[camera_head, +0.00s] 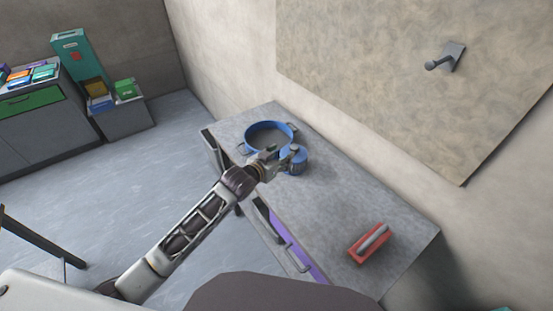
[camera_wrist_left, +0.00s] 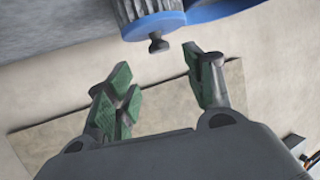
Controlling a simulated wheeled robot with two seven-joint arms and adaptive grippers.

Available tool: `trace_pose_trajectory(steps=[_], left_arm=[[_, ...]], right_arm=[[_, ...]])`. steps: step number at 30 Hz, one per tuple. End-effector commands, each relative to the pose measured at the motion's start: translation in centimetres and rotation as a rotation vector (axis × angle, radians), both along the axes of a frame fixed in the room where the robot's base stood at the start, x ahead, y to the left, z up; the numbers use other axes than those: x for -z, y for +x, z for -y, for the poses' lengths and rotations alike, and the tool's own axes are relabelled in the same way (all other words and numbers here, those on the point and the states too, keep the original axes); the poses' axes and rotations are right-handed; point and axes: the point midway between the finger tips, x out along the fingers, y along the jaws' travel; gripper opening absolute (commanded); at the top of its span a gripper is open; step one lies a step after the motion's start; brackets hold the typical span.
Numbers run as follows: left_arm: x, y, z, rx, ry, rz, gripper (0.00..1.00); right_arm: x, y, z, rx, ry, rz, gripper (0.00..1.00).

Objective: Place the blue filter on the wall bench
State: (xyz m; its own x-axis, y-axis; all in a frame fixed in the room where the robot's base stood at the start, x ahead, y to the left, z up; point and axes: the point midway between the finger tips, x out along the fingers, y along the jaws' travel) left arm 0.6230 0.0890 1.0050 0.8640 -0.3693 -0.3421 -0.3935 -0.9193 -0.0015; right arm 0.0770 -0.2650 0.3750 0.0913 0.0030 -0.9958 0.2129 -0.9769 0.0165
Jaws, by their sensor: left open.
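The blue filter (camera_head: 295,159) stands on the grey top of the wall bench (camera_head: 345,195), close beside a wide blue ring-shaped pan. In the left wrist view the filter (camera_wrist_left: 150,27) shows a blue end with a small dark knob and a ribbed grey side. My left gripper (camera_head: 281,157) is at the filter's near left side and partly covers it in the head view. In the left wrist view its green-padded fingers (camera_wrist_left: 158,65) are spread and empty, with the filter's knob just beyond the tips. My right gripper is not in view.
The blue pan (camera_head: 269,125) with side handles sits at the bench's far left end. A red block with a grey handle (camera_head: 370,243) lies near the right end. A purple drawer (camera_head: 290,245) is below the bench's front edge. The bench middle is clear.

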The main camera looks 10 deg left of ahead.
Motion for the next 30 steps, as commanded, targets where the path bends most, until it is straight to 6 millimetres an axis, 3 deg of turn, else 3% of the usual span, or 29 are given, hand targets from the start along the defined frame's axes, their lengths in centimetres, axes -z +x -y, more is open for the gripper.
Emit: trace_pose_trajectory(steps=[9,30], left_arm=[[-0.7,-1.8,-0.7,0.000,0.001,-0.001,0.53],[-0.8,-2.0,-0.8,0.000,0.000,-0.001,0.53]], right_arm=[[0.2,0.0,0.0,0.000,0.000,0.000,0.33],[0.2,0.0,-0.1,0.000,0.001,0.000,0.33]])
